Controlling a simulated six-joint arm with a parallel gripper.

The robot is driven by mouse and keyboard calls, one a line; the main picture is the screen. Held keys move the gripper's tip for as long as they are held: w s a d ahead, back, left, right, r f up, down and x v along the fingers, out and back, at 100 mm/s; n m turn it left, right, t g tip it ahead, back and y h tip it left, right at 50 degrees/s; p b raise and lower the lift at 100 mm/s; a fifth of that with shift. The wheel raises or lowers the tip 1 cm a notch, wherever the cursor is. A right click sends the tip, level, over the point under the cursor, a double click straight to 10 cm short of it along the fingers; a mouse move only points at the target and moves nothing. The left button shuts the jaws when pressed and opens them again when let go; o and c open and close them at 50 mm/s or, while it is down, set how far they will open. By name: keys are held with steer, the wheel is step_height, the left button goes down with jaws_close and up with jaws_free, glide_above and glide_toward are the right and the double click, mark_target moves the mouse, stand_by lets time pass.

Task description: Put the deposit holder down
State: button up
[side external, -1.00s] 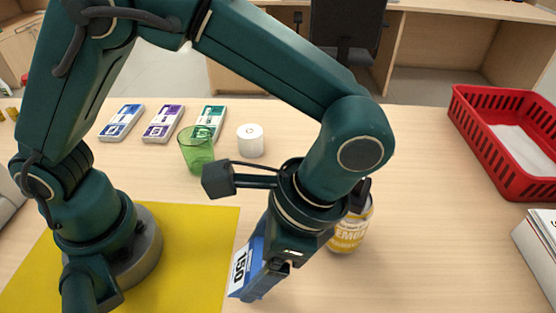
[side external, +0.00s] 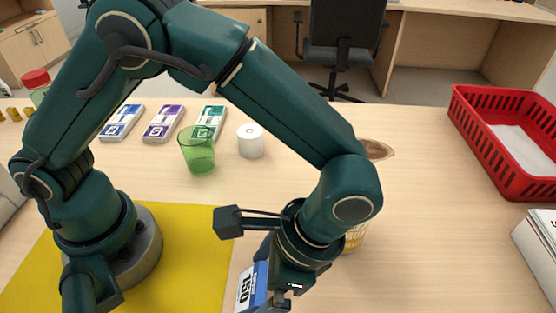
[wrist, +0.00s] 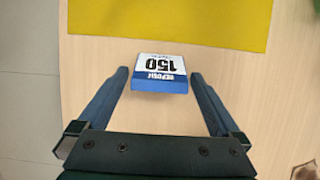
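The deposit holder (side external: 246,287) is a small blue and white block marked 150, at the bottom of the side view and cut off by its edge. It also shows in the wrist view (wrist: 160,74) between the two fingertips. The contact itself is hard to see. Whether its underside touches the counter is hidden.
A yellow mat (side external: 190,265) lies left of the holder. A yellow can (side external: 355,238) stands close behind my gripper, mostly hidden.

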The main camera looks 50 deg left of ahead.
steer(key=v, duration=1.2)
steer(key=shift+r, duration=0.15)
steer(key=w+a+r+n+t+h, duration=0.1)
steer(key=a+r+n+t+h, duration=0.15)
steer(key=a, duration=0.45)
steer(key=w+a+r+n+t+h, duration=0.1)
steer(key=a+r+n+t, duration=0.25)
steer(key=a, duration=0.45)
steer(key=s+a+f+n+t, duration=0.2)
steer(key=s+a+f+n, duration=0.1)
steer(key=a, duration=0.2)
steer(key=shift+s+t, duration=0.2)
steer(key=shift+t, duration=0.2)
